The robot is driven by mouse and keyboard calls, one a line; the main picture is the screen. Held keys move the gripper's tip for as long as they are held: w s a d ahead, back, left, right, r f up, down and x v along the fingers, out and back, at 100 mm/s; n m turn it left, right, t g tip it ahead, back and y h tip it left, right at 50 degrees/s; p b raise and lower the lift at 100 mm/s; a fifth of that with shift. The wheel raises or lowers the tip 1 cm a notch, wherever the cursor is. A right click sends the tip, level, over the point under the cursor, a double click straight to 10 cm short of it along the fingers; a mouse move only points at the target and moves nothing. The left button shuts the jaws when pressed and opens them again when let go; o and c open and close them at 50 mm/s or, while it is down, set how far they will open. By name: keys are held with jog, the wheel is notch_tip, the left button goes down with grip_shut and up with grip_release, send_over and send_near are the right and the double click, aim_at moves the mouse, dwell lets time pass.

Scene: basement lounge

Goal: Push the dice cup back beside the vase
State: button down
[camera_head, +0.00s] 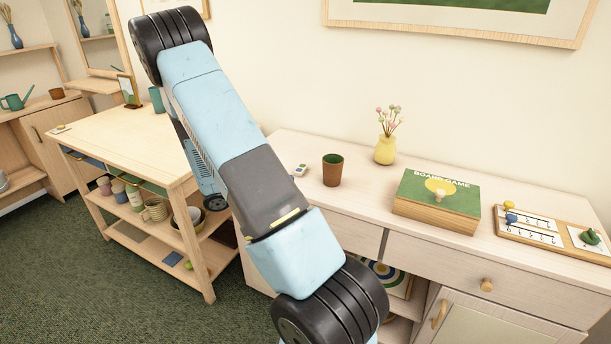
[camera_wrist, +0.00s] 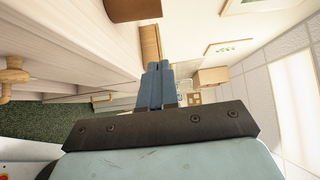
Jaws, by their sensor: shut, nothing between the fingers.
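The dice cup (camera_head: 333,170), reddish brown with a dark green inside, stands upright on the pale cabinet top (camera_head: 290,150). The yellow vase (camera_head: 385,149) with pink and white flowers stands to its right and slightly farther back, with a gap between them. My gripper (camera_wrist: 159,68) shows in the wrist view, its two blue fingers together with nothing between them. I cannot make out the cup or vase for certain in the wrist view.
A green board game box (camera_head: 437,200) lies right of the vase, with a wooden game tray (camera_head: 545,230) beyond it. Small white dice (camera_head: 300,170) lie left of the cup. The wall is behind. A wooden shelf table (camera_head: 130,135) stands at left. A drawer knob (camera_head: 486,285) sticks out in front.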

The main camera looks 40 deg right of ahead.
send_near(334, 167)
jog(key=s, duration=0.3)
jog(key=shift+s+d, duration=0.3)
jog(key=shift+d, duration=0.05)
jog(key=shift+w+d, duration=0.2)
jog(key=shift+d, duration=0.35)
jog(key=shift+w+d, duration=0.2)
jog(key=shift+d, duration=0.3)
jog(key=shift+w+d, duration=0.35)
jog(key=shift+d, duration=0.45)
jog(key=shift+w, duration=0.1)
